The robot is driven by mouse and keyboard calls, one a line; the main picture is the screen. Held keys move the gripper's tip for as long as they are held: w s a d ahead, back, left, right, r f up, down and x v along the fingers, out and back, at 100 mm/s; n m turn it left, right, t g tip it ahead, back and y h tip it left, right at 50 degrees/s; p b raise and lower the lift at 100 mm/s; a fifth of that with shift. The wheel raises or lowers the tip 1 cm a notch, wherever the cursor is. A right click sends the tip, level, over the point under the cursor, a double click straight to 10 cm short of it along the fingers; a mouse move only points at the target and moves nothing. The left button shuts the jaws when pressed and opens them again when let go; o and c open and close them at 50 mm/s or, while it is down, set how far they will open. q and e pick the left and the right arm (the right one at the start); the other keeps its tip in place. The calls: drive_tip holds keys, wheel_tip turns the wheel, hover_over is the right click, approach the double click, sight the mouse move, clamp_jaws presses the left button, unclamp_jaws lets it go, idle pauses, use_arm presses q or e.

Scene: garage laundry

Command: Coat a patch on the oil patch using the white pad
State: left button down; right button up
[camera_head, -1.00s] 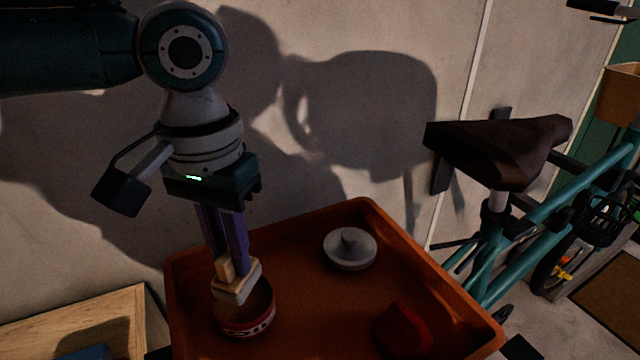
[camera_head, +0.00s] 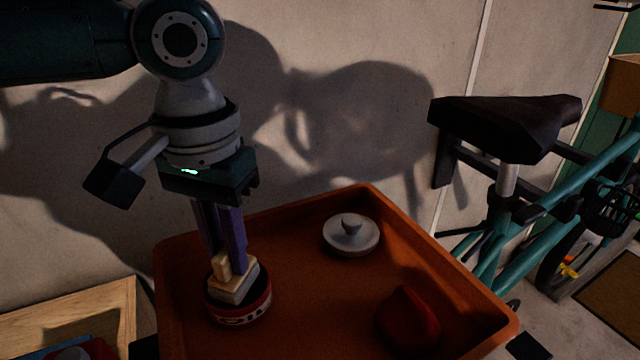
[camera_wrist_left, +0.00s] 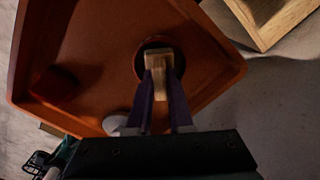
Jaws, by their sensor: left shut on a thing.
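My left gripper (camera_head: 228,264) points straight down, its purple fingers shut on the wooden handle of the white pad (camera_head: 235,287). The handle also shows between the fingers in the left wrist view (camera_wrist_left: 159,68). The pad is at the mouth of a round red tin (camera_head: 246,312) with pale lettering and covers most of its opening. Whether the pad touches the tin's contents is hidden. The tin stands in the orange tray (camera_head: 300,210). I cannot make out an oil patch in either view. My right gripper is not in view.
A pale round lid with a knob (camera_head: 351,236) and a red lump-like object (camera_head: 408,318) lie in the tray. A wooden box (camera_head: 75,322) is at the left. A teal bicycle with a dark saddle (camera_head: 505,128) stands at the right. The tray's middle is clear.

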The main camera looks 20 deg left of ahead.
use_arm(q)
drive_tip(key=shift+f, duration=0.55)
idle(0.4)
idle(1.1)
drive_tip(key=shift+f+p, duration=0.1)
drive_tip(key=shift+p, duration=0.2)
idle(0.9)
wheel_tip(320, 180, up, 7)
drive_tip(key=p, duration=0.9)
idle(0.6)
